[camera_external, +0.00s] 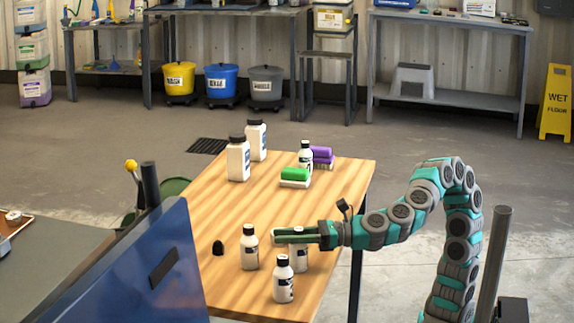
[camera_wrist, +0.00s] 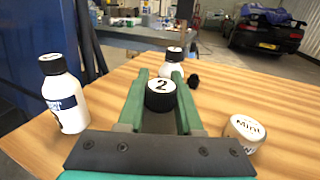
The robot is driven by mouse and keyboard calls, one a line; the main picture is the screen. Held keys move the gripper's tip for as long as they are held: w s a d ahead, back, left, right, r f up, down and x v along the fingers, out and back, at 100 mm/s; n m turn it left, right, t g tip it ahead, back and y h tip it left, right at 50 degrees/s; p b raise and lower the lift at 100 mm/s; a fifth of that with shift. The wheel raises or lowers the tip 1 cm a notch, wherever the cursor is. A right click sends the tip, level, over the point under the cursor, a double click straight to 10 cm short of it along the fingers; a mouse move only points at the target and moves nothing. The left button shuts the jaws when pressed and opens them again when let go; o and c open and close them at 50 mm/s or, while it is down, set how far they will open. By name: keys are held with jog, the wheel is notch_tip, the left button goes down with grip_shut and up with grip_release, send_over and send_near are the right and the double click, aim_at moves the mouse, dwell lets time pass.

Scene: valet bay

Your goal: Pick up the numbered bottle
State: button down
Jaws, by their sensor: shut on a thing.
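My gripper (camera_external: 278,236) reaches in from the right, low over the near part of the wooden table (camera_external: 335,200). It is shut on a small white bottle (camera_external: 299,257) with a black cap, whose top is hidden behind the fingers. In the wrist view, the cap (camera_wrist: 161,95) between the green fingers (camera_wrist: 160,78) has a white top marked "2". I cannot tell whether the bottle touches the table. Similar bottles stand close by, one to the left (camera_external: 250,252) and one in front (camera_external: 283,284). Another (camera_external: 306,157) stands farther back.
Two larger white bottles (camera_external: 238,162), a green brush (camera_external: 295,175) and a purple brush (camera_external: 322,156) are at the table's far part. A black object (camera_external: 218,248) lies left. A round "MINI" tin (camera_wrist: 244,133) is right of my fingers in the wrist view.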

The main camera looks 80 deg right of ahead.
dwell(0.4)
jog(key=s+d+r+p, duration=0.2)
jog(key=s+d+r, duration=0.3)
jog(key=s+d, duration=0.4)
jog(key=v, duration=0.3)
jog(key=shift+s+a, duration=0.25)
jog(key=shift+s, duration=0.25)
